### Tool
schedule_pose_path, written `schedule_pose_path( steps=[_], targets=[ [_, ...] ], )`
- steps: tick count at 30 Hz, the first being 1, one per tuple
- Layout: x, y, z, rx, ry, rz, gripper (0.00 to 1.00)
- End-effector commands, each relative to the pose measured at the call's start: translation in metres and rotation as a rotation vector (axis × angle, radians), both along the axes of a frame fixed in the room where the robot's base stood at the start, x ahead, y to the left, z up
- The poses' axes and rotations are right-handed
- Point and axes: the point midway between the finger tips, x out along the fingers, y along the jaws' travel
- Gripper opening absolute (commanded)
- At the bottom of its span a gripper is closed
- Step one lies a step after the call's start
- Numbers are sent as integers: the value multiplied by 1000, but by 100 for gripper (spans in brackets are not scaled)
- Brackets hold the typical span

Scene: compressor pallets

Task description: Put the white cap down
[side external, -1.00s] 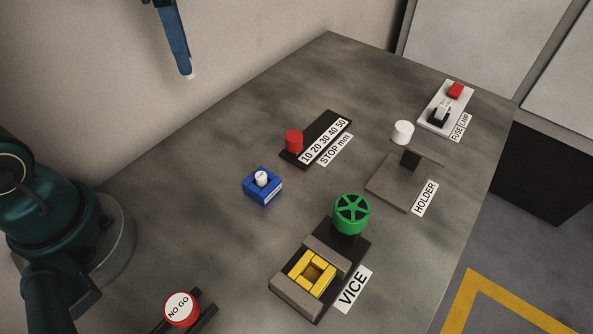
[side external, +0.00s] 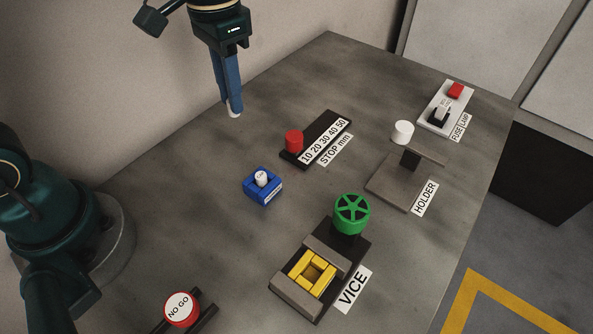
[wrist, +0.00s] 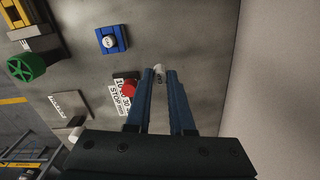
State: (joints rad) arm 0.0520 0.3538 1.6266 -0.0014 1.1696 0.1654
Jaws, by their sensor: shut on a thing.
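The white cap (wrist: 159,72) is held between the fingertips of my gripper (wrist: 160,76) in the wrist view. In the side external view, the tip of the cap (side external: 235,112) shows just below the blue fingers of my gripper (side external: 232,104). My gripper is shut on it, fingers pointing down, above the back part of the table, left of the red stop knob. The fingers hide most of the cap. Another small white capped piece (side external: 261,177) sits in a blue block (side external: 263,190) on the table.
The red stop knob (side external: 294,141) stands on a black scale strip. The holder (side external: 395,185), the vice (side external: 296,292) with its green wheel (side external: 352,213), the NO GO piece (side external: 181,309) and a fuse and lamp panel (side external: 437,120) stand around. The table's back left is clear.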

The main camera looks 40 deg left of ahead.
Motion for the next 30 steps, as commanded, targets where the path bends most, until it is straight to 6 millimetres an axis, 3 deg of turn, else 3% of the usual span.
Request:
schedule_pose_path(
  steps=[6, 12, 17, 25, 30],
  targets=[
    [3, -50, -30, 1, 4, -8, 0],
    [6, -82, -49, 0, 1, -3, 0],
    [7, -90, -56, 0, 1, 1, 0],
    [6, -89, -91, 1, 3, 2, 0],
    [7, -89, -94, -1, -3, 2, 0]
  ],
)
